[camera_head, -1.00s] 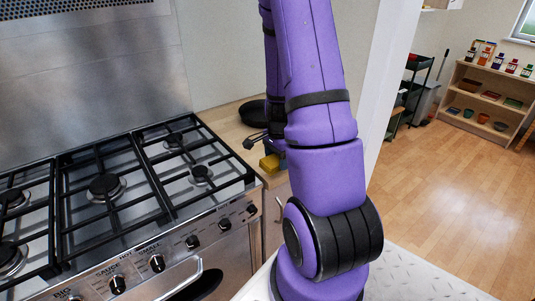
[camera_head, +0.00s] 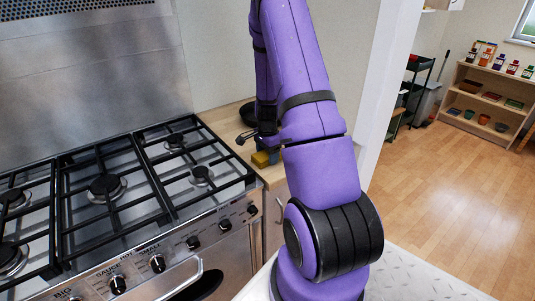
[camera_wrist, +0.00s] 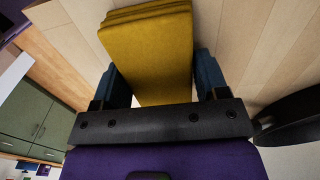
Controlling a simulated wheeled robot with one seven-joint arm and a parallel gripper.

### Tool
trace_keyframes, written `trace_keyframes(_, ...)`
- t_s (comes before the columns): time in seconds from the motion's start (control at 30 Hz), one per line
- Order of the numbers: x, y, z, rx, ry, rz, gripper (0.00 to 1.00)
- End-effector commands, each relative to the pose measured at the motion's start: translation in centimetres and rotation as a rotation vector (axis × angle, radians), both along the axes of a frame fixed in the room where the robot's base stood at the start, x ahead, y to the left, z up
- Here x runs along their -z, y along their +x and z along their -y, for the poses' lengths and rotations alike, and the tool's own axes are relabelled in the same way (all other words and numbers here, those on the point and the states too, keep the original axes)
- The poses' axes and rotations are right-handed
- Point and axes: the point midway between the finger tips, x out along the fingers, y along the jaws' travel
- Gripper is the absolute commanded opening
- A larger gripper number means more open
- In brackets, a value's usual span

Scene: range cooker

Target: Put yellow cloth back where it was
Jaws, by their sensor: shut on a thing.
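The yellow cloth (camera_wrist: 150,50) is a folded, layered block held between the two blue fingers of my gripper (camera_wrist: 165,80) in the wrist view. In the head view a small part of the cloth (camera_head: 261,159) shows beside the gripper (camera_head: 268,155), over the front part of the wooden counter (camera_head: 225,122) right of the cooker. My gripper is shut on the cloth. My arm hides much of the gripper and counter in the head view. I cannot tell whether the cloth touches the counter.
The range cooker (camera_head: 105,190) with black pan supports stands directly left of the counter. A black pan (camera_head: 248,113) sits at the back of the counter, partly behind my arm; a dark round object (camera_wrist: 290,120) shows at the right in the wrist view. A wall end (camera_head: 375,90) stands right of my arm.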

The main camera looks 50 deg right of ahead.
Motion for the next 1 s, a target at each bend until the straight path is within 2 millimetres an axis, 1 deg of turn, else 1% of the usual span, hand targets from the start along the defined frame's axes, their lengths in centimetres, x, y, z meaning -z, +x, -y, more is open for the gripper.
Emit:
trace_keyframes(0.23,0.1,0.0,0.0,0.000,0.000,0.000,0.49)
trace_keyframes(0.27,0.1,0.0,0.0,0.000,0.000,0.000,0.72)
trace_keyframes(0.3,0.1,0.0,0.0,0.000,0.000,0.001,0.81)
trace_keyframes(0.37,0.1,0.0,0.0,0.000,0.000,0.001,0.93)
trace_keyframes(0.63,0.0,0.0,0.0,0.000,0.000,0.001,0.93)
trace_keyframes(0.73,-0.5,0.0,0.0,0.000,-0.001,0.002,0.93)
trace_keyframes(0.87,-2.1,0.1,0.0,0.000,-0.003,0.003,0.93)
trace_keyframes(1.0,-4.8,0.1,0.0,-0.001,-0.004,0.004,0.93)
